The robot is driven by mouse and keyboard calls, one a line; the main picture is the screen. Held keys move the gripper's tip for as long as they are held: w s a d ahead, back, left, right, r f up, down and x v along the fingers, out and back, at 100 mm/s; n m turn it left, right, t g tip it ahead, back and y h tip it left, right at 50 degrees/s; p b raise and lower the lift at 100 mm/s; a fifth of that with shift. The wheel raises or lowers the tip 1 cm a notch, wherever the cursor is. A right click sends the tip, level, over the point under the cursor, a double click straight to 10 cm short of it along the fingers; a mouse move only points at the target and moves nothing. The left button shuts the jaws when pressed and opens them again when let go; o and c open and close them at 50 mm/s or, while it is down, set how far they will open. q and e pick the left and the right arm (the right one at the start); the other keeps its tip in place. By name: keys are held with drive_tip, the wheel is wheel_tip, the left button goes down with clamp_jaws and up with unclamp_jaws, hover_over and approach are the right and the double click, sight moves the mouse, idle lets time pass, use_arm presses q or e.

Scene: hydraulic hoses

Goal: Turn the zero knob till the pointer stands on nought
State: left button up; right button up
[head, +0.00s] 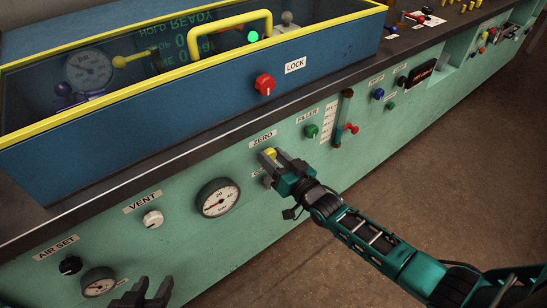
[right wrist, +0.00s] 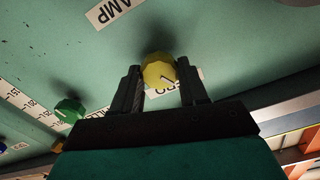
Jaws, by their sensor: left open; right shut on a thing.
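The yellow zero knob (head: 270,153) sits on the green panel under the ZERO label (head: 263,138). My right gripper (head: 277,164) is shut on it. In the right wrist view the yellow knob (right wrist: 158,70), with a dark line on its face, lies between the two fingers (right wrist: 158,84). The round white gauge (head: 217,198) is left of the knob. My left gripper (head: 152,291) is open and empty at the bottom edge, in front of the lower panel.
A white VENT knob (head: 153,219), black AIR SET knob (head: 70,265) and small gauge (head: 98,281) are to the left. A blue yellow-rimmed case (head: 190,105) with a red LOCK knob (head: 265,84) stands above.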

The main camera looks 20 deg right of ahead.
use_arm(q)
drive_tip(key=shift+r, duration=0.15)
use_arm(e)
drive_tip(key=o, duration=0.9)
use_arm(q)
drive_tip(key=shift+w+r, duration=0.2)
drive_tip(key=shift+w, duration=0.1)
use_arm(e)
drive_tip(key=shift+o, duration=0.8)
drive_tip(key=shift+s+d, duration=0.1)
drive_tip(key=shift+s, duration=0.2)
use_arm(q)
drive_tip(key=shift+s+a+r+p, duration=0.2)
drive_tip(key=shift+s+a+p, duration=0.3)
drive_tip(key=shift+p, duration=0.65)
use_arm(e)
drive_tip(key=v, duration=1.2)
drive_tip(key=shift+s, duration=0.15)
use_arm(q)
drive_tip(key=shift+w+r, duration=0.1)
